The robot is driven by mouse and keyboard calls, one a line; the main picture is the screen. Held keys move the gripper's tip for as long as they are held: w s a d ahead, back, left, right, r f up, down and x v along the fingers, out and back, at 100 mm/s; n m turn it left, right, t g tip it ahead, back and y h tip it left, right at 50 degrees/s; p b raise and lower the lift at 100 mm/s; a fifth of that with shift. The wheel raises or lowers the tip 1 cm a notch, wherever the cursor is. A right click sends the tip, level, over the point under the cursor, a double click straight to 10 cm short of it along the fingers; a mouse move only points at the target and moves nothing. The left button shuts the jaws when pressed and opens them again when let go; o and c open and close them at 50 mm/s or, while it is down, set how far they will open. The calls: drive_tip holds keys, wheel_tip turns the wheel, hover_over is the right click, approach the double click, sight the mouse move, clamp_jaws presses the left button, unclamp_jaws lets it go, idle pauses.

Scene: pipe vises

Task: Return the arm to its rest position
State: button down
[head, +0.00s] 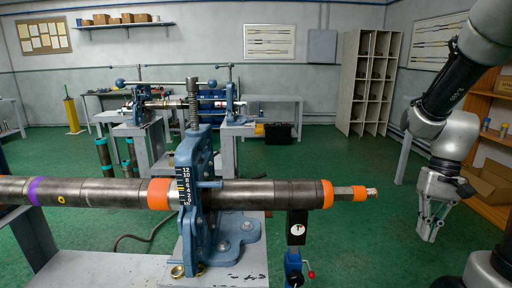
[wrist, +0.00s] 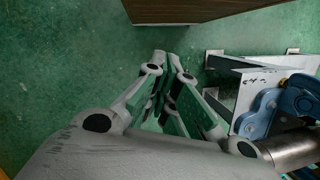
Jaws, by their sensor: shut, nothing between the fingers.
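My arm hangs down at the right of the head view, clear of the pipe. My gripper (head: 430,236) points down over the green floor, to the right of the pipe's end. In the wrist view my gripper (wrist: 172,62) has its fingertips together, with nothing between them. The long dark pipe (head: 258,194) lies level through the blue vise (head: 197,225) in the head view. It has orange bands and a thin orange-tipped end at the right, apart from my gripper. Part of the blue vise (wrist: 300,97) also shows at the right of the wrist view.
A stand with a gauge (head: 297,230) is under the pipe's right part. A wooden shelf with cardboard boxes (head: 492,182) stands at the far right, behind my gripper. More vises on benches (head: 160,105) and a pale rack (head: 366,82) are farther back. Green floor lies open between.

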drive_tip(key=s+a+r+n+t+h, duration=0.1)
drive_tip(key=s+a+r+t, duration=0.1)
drive_tip(key=r, duration=0.4)
drive_tip(key=s+a+r+n+t, duration=0.2)
drive_tip(key=s+r+t, duration=0.2)
drive_tip(key=r, duration=0.3)
drive_tip(key=shift+s+n+t+h, duration=0.3)
drive_tip(key=shift+s+t+h, duration=0.1)
drive_tip(key=shift+s, duration=0.15)
drive_tip(key=shift+r, duration=0.1)
